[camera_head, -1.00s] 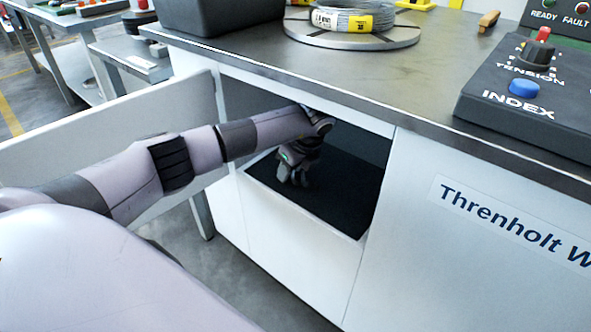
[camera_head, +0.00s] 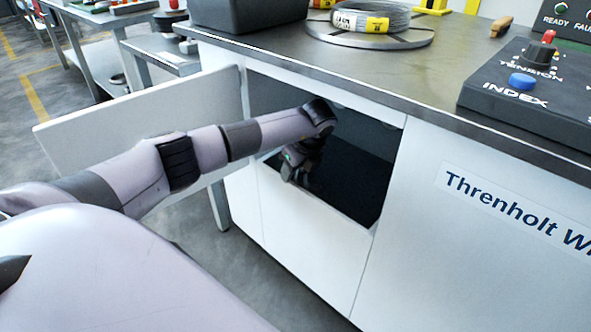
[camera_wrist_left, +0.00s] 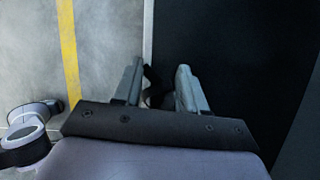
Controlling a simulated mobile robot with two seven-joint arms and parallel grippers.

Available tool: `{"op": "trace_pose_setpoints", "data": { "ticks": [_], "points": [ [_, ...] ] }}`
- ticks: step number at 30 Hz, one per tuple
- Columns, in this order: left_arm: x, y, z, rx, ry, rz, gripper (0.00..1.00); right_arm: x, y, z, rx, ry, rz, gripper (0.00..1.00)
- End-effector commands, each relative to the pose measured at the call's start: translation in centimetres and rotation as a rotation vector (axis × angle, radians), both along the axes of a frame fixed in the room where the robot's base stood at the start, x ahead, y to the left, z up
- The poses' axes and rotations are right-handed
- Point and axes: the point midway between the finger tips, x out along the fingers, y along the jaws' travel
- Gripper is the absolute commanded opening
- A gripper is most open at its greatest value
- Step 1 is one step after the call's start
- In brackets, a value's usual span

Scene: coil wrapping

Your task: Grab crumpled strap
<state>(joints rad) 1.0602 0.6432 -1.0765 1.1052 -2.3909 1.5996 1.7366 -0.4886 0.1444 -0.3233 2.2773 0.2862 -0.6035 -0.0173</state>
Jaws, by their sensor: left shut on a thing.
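My left gripper (camera_head: 292,178) is at the front edge of an open cabinet compartment (camera_head: 352,185) with a dark inside. In the left wrist view, its two fingers (camera_wrist_left: 158,78) straddle the compartment's thin pale front edge (camera_wrist_left: 149,30). They are shut on a small, dark, bent thing (camera_wrist_left: 153,88), which looks like the crumpled strap. Most of it is hidden between the fingers, so its full shape cannot be told. My right gripper is not in view.
A white door (camera_head: 140,108) stands open at the left of the compartment, beside my left arm. The metal worktop (camera_head: 330,62) overhangs it. On top are a wire coil (camera_head: 372,18) on a round plate, a dark bin (camera_head: 245,12) and a control box (camera_head: 535,95).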

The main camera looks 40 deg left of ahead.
Motion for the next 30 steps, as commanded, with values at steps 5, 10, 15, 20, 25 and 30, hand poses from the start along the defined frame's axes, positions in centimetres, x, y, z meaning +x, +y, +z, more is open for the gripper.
{"op": "trace_pose_setpoints", "data": {
  "ticks": [5, 10, 15, 20, 25, 30],
  "points": [
    [0.0, 0.0, 0.0, 0.000, 0.000, 0.000, 0.71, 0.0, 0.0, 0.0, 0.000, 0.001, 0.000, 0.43],
    [0.0, 0.0, 0.0, 0.001, 0.000, 0.000, 0.71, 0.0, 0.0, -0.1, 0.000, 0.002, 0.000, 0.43],
    [0.0, -0.2, 0.6, 0.001, -0.001, 0.000, 0.71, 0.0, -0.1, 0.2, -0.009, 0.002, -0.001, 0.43],
    [-0.4, -2.1, 1.3, -0.001, 0.002, -0.006, 0.71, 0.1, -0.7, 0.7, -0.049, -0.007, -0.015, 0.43],
    [-1.2, -6.1, 1.4, -0.002, 0.001, -0.006, 0.71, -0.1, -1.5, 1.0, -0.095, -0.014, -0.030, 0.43],
    [-1.9, -9.4, 1.3, -0.001, 0.001, -0.004, 0.71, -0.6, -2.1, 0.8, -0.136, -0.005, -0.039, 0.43]
  ]
}}
